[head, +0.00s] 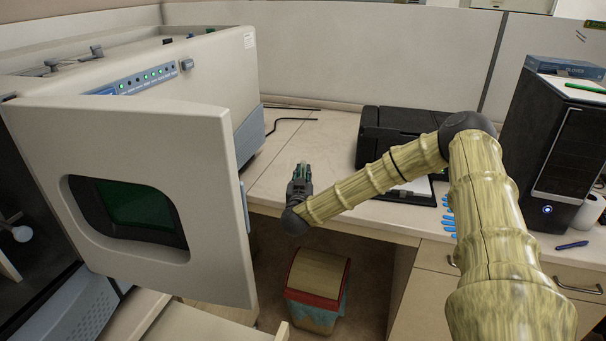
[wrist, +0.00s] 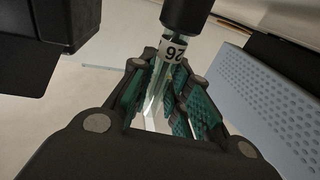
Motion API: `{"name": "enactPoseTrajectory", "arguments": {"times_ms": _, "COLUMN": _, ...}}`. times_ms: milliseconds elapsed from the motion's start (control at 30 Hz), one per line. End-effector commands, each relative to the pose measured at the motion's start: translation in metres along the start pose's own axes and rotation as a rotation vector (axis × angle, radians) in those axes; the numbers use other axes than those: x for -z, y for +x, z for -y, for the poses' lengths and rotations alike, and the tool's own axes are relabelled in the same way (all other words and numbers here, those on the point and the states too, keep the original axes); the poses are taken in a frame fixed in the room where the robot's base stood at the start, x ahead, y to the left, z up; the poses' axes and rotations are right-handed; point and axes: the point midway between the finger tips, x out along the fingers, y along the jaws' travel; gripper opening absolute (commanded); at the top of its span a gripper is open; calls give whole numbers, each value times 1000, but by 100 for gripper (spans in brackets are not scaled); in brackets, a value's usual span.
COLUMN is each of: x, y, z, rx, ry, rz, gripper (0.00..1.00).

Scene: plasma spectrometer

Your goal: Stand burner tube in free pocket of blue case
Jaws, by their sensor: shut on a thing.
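The burner tube (wrist: 158,88) is a clear glass tube with a white label reading 26 and a black end (wrist: 187,12). My gripper (wrist: 175,100) is shut on it, with green-padded fingers on both sides of the glass. In the head view my gripper (head: 301,172) is held out near the desk's front edge, right of the spectrometer door. Only a small pale bit of the tube shows there above the fingers. I cannot make out a blue case with pockets in either view.
The spectrometer (head: 190,75) stands at left with its door (head: 140,200) swung out. A black printer (head: 400,130) and a computer tower (head: 550,145) stand on the desk. Blue gloves (head: 448,215) and a pen (head: 572,244) lie at right. A red-rimmed bin (head: 316,285) stands below.

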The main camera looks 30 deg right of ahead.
Motion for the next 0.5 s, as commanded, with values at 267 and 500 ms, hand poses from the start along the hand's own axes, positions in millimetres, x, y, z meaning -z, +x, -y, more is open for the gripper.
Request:
{"name": "enactPoseTrajectory", "arguments": {"times_ms": 267, "x": -1, "y": 0, "z": 0, "rx": 0, "ry": 0, "rz": 0, "gripper": 0}}
{"name": "enactPoseTrajectory", "arguments": {"times_ms": 500, "x": -4, "y": 0, "z": 0, "rx": 0, "ry": 0, "rz": 0, "gripper": 31}}
